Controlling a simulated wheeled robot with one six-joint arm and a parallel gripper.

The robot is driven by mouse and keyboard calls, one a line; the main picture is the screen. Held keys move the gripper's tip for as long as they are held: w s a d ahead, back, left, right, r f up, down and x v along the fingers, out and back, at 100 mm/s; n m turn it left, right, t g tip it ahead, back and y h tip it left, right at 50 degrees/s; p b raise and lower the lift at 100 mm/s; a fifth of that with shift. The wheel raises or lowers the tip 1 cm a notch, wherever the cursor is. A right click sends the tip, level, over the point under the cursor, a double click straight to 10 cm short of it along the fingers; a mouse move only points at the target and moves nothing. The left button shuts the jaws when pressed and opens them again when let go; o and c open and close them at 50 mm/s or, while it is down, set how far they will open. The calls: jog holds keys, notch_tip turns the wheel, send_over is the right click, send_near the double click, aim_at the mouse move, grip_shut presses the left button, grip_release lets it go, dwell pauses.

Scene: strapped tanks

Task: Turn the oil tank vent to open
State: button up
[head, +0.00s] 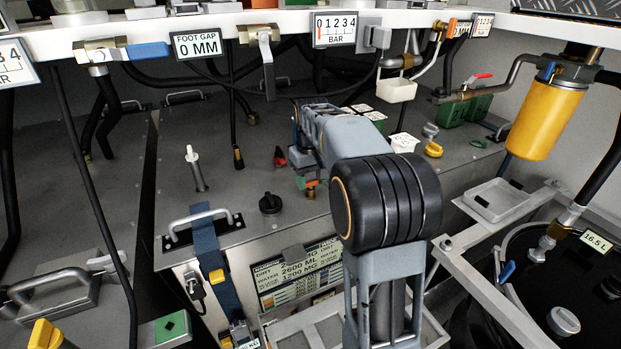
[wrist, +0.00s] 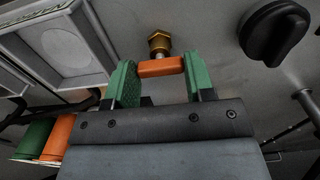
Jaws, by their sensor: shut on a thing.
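A small brass fitting (wrist: 159,42) with an orange handle (wrist: 161,67) stands on the grey metal tank top; I take it for the oil tank vent, though no label on it is readable. My gripper (wrist: 160,72) has its two green pads on either side of the orange handle and is shut on it. The handle lies crosswise between the pads. In the head view, my gripper (head: 309,184) is low over the tank top (head: 225,130), and the fitting and handle show only as a small patch, mostly hidden by my arm. Whether the vent is open cannot be told.
A black knob (head: 270,203) stands left of my gripper, close by in the wrist view (wrist: 275,32). A grey upright fitting (head: 196,170) and a strapped lifting handle (head: 201,215) are further left. Hoses hang from the white rail (head: 225,20). A yellow filter (head: 545,118) stands right.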

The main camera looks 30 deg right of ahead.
aim_at(311, 181)
jog(key=o, duration=0.9)
notch_tip(311, 181, up, 7)
jog(key=shift+f, duration=0.1)
jog(key=shift+r, duration=0.35)
dwell(0.3)
